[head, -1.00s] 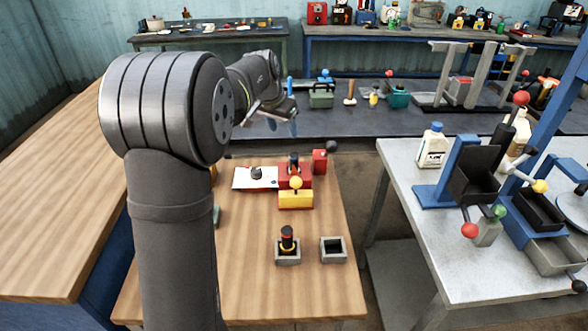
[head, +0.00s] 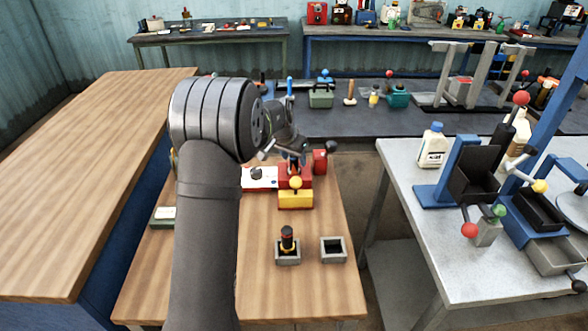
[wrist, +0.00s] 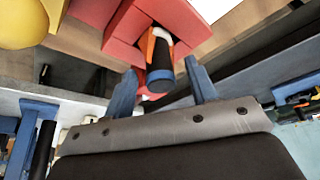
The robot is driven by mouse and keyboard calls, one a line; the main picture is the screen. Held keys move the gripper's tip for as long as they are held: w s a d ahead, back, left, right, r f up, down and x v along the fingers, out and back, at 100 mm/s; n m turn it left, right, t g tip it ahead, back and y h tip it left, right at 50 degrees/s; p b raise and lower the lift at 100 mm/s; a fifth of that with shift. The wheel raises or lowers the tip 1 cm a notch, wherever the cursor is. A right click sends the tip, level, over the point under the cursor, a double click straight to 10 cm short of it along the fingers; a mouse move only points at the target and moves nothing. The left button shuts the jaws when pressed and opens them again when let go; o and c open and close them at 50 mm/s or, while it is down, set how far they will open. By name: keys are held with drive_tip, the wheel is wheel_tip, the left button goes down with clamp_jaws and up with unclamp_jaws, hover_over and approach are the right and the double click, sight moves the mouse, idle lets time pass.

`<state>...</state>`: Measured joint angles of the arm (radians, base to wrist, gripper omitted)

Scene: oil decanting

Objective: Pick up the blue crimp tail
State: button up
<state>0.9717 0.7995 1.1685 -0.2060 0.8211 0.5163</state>
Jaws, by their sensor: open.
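The crimp tail with a blue band (wrist: 160,79) shows in the wrist view as a short dark cylinder with orange and white parts behind the band. It sits in a slot of the red block (wrist: 127,24), which also shows in the head view (head: 307,181). My gripper (wrist: 160,68) is open, with one blue finger on each side of the tail in the picture. I cannot tell whether either finger touches it. In the head view my gripper (head: 293,157) is above the red block, and my wrist hides most of the tail.
A yellow block (head: 295,200) with a yellow ball knob stands in front of the red block. A grey holder (head: 287,258) with a dark plug and an empty grey holder (head: 333,250) stand nearer. A white plate (head: 260,175) lies left.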

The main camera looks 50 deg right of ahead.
drive_tip(key=shift+d+f, duration=0.25)
drive_tip(key=shift+f, duration=0.2)
clamp_jaws()
